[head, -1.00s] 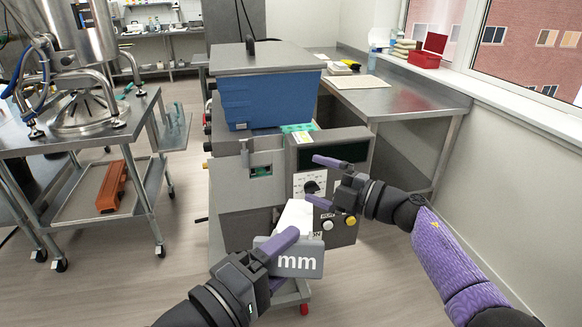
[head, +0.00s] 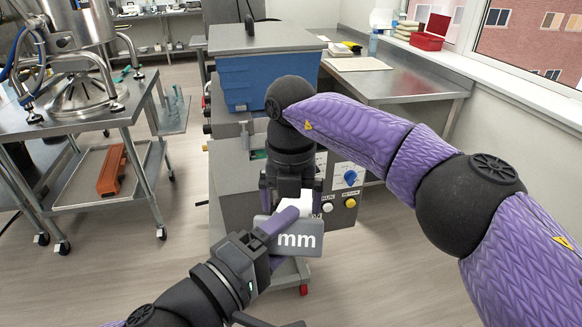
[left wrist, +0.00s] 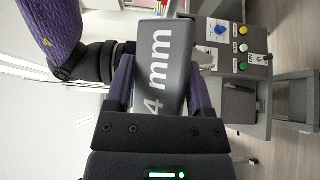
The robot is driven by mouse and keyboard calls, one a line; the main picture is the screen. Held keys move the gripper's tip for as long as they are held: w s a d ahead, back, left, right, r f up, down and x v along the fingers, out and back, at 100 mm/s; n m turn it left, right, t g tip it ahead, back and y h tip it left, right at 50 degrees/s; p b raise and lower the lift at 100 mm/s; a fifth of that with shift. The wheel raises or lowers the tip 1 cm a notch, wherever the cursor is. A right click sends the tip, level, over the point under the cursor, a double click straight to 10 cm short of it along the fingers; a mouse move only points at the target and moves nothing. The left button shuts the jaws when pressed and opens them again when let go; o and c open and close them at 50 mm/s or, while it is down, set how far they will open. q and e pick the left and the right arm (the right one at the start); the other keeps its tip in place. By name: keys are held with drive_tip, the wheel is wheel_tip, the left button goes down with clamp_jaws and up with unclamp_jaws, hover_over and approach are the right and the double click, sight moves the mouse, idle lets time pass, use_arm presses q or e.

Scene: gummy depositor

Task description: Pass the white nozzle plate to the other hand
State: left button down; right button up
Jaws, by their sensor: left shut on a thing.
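The nozzle plate (head: 297,242) has a grey block with white "mm" lettering and a white part behind it. My left gripper (head: 276,240) is shut on the grey block and holds it up in front of the machine. In the left wrist view the block (left wrist: 160,70) sits between the purple fingers and reads "4 mm". My right gripper (head: 291,190) points down just behind the block, at the white part. Its fingers are mostly hidden, so I cannot tell whether it touches the plate or how wide it is open.
The depositor machine (head: 267,80), with a blue hopper, stands right behind the grippers. Its panel has a blue knob (head: 349,177) and buttons. A steel cart (head: 150,185) stands left and a steel bench (head: 420,88) right. Open floor lies at the front left.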

drive_tip(key=shift+f, duration=1.2)
drive_tip(key=shift+a, duration=0.1)
drive_tip(key=c, duration=1.1)
use_arm(q)
drive_tip(key=shift+c, duration=2.2)
unclamp_jaws()
use_arm(e)
drive_tip(key=shift+c, duration=0.9)
use_arm(q)
drive_tip(key=o, duration=0.4)
drive_tip(key=shift+o, duration=0.2)
